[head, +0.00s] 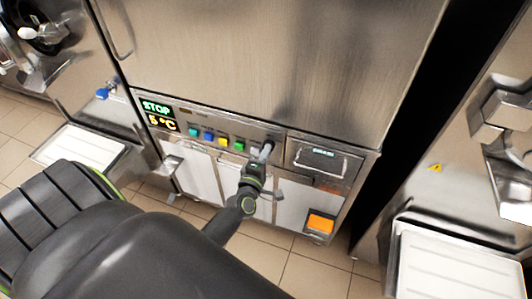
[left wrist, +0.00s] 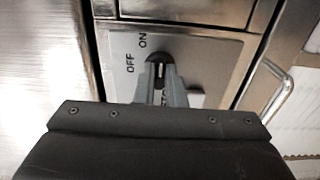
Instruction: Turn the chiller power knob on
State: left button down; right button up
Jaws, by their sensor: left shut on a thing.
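The chiller power knob (left wrist: 157,62) is small and dark, on a light plate marked ON and OFF in the left wrist view. The OFF label is left of the knob and the ON label is above it, slightly left. My left gripper (head: 265,153) is at the right end of the button row on the machine's front panel, and its fingers hide the knob in the head view. In the left wrist view its grey fingers (left wrist: 160,85) are shut on the knob. Which label the knob points to is not clear. My right gripper is not in view.
The panel has a lit display (head: 158,115) reading STOP and 5 °C, and several coloured buttons (head: 222,142). A recessed drain compartment (head: 320,158) is right of the gripper. White trays (head: 80,147) project from neighbouring machines on both sides. An orange square (head: 320,223) is low on the front.

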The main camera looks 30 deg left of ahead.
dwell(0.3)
pick_arm(q)
jog(key=c, duration=1.5)
grip_release()
jog(key=shift+d, duration=0.15)
jog(key=shift+s, duration=0.1)
jog(key=b+v, duration=1)
jog(key=v, duration=0.7)
